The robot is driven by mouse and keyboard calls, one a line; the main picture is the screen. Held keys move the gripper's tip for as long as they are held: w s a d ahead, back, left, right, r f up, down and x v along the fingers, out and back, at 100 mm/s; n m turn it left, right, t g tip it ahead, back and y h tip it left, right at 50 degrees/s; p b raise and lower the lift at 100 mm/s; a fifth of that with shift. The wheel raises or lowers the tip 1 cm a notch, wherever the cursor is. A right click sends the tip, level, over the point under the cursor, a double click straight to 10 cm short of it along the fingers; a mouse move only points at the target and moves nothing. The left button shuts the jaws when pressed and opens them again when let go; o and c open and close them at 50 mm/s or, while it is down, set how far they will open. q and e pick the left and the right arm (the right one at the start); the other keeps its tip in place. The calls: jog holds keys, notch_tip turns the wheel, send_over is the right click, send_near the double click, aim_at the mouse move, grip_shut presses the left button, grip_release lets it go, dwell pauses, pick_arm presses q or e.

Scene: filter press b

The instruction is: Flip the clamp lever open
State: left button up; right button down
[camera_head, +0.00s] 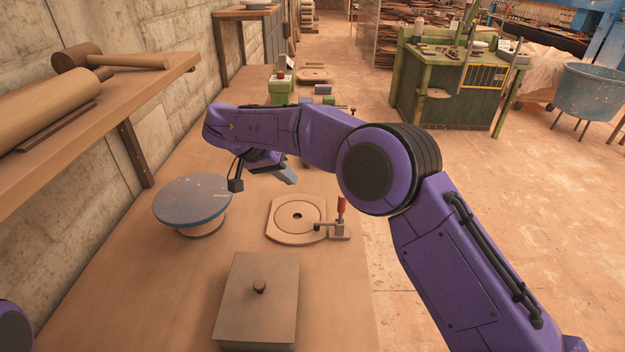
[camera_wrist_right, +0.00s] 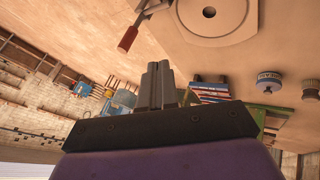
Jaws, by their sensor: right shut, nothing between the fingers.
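The clamp lever (camera_head: 341,208) has a red grip and stands upright on a small metal clamp (camera_head: 337,230). The clamp sits at the right edge of a round tan plate (camera_head: 284,220) with a dark centre hole. My right gripper (camera_head: 290,178) is above the table behind the plate, to the left of the lever and apart from it. In the right wrist view its fingers (camera_wrist_right: 158,84) are together and empty. That view also shows the red grip (camera_wrist_right: 128,38) to the upper left of the fingers and the plate (camera_wrist_right: 230,22) above them. My left gripper is out of view.
A round grey turntable (camera_head: 190,200) stands left of the plate. A lidded box (camera_head: 257,300) sits nearer on the table. A wall shelf (camera_head: 60,150) with a mallet (camera_head: 85,58) overhangs the left side. Bare table lies between the box and plate.

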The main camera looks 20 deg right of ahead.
jog(key=d+f, duration=0.2)
jog(key=s+d+f, duration=0.1)
jog(key=d+f, duration=0.1)
jog(key=d, duration=0.1)
jog(key=s+d+f+p, duration=0.1)
jog(key=d+f, duration=0.2)
jog(key=shift+s+d+f, duration=0.1)
jog(key=shift+s+d, duration=0.55)
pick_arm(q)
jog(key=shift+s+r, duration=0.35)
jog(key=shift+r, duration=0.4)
pick_arm(e)
jog(key=shift+w, duration=0.1)
